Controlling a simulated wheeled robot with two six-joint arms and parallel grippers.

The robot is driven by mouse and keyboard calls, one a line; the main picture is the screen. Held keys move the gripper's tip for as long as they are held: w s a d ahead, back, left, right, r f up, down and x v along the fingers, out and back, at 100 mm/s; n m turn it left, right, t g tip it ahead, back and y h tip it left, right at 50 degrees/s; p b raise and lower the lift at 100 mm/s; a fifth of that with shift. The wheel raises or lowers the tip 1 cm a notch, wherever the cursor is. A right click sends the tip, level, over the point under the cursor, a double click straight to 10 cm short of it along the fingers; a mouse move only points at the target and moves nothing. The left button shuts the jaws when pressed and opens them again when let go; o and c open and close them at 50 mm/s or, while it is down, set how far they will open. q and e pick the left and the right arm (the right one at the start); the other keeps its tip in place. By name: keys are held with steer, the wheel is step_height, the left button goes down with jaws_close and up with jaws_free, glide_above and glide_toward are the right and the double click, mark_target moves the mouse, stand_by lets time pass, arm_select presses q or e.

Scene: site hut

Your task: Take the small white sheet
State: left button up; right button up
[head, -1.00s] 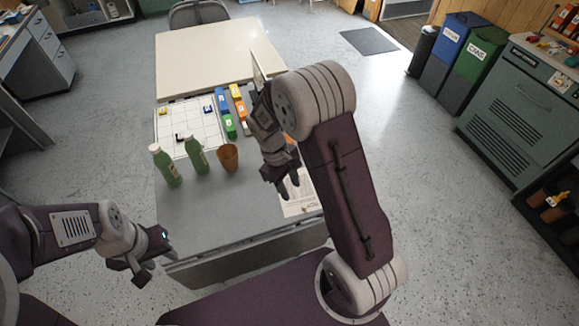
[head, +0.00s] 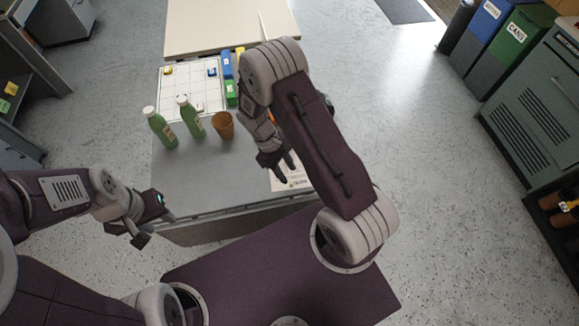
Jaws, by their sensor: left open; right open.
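The small white sheet (head: 297,180) lies on the grey table (head: 205,185) near its front right part. It has some print on it, and my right arm hides part of it. My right gripper (head: 284,172) is open and empty, over the left part of the sheet with its fingers pointing down. I cannot tell whether it touches the sheet. My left gripper (head: 155,222) is open and empty, off the table's front left corner and far from the sheet.
Two green bottles (head: 160,128) (head: 191,118) and a brown cup (head: 223,125) stand left of my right gripper. A white grid board (head: 185,88) with small pieces lies behind them, beside blue and green blocks (head: 230,92). Bins (head: 503,45) and a cabinet stand far right.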

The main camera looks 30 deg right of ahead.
mark_target(291, 182)
steer(key=x, duration=0.4)
steer(key=shift+s+a+f, duration=0.15)
steer(key=shift+a+f, duration=0.1)
steer(key=shift+d+f, duration=0.15)
steer(key=shift+f, duration=0.2)
jaws_close()
steer(key=shift+r, duration=0.1)
step_height(291, 182, up, 4)
steer(key=shift+r, duration=0.1)
steer(key=s+a+r, duration=0.3)
steer(key=s+r, duration=0.3)
steer(key=s, duration=0.5)
steer(key=shift+s+r, duration=0.2)
steer(key=shift+r, duration=0.2)
